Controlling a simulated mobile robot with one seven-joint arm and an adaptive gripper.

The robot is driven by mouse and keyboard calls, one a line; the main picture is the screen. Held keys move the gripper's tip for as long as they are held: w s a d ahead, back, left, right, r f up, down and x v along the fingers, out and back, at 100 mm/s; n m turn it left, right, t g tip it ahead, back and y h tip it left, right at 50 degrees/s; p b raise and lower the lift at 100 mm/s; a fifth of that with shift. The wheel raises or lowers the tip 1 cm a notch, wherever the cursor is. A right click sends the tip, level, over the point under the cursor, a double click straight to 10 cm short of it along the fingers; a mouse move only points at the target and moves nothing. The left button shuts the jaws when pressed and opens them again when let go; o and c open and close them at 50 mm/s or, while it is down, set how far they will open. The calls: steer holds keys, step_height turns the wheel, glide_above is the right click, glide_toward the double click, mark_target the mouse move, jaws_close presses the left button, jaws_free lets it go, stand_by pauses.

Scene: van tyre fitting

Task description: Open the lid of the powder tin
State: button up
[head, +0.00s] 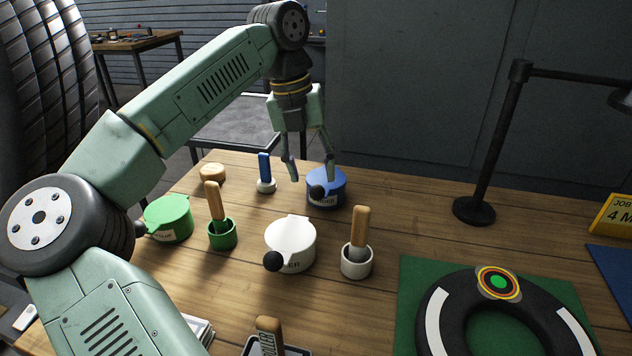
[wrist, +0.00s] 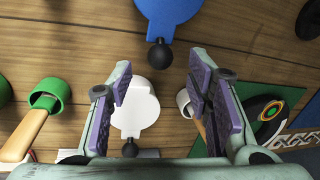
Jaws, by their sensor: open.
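Three lidded tins stand on the wooden bench: a green one (head: 168,219), a white one (head: 291,245) and a blue one (head: 328,190). Each has a dark ball knob at its edge, and their lids look shut. The small labels are too unclear for me to tell which is the powder tin. My gripper (head: 311,178) is open and empty, pointing down by the blue tin. In the wrist view the blue tin (wrist: 166,14) with its knob lies at the top, ahead of my open fingers (wrist: 160,85). The white tin (wrist: 135,106) shows between them.
Brushes with wooden handles stand in a green cup (head: 222,236) and a white cup (head: 356,262). A blue-handled brush (head: 265,172) stands left of the blue tin. A tyre (head: 437,312) lies on a green mat at right. A black lamp stand (head: 474,210) rises behind it.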

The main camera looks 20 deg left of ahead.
mark_target(316, 185)
steer(key=shift+w+d+f, duration=0.1)
steer(key=shift+d+f, duration=0.15)
steer(key=shift+f, duration=0.9)
steer(key=shift+d+f, duration=0.2)
steer(key=shift+f, duration=0.9)
jaws_close()
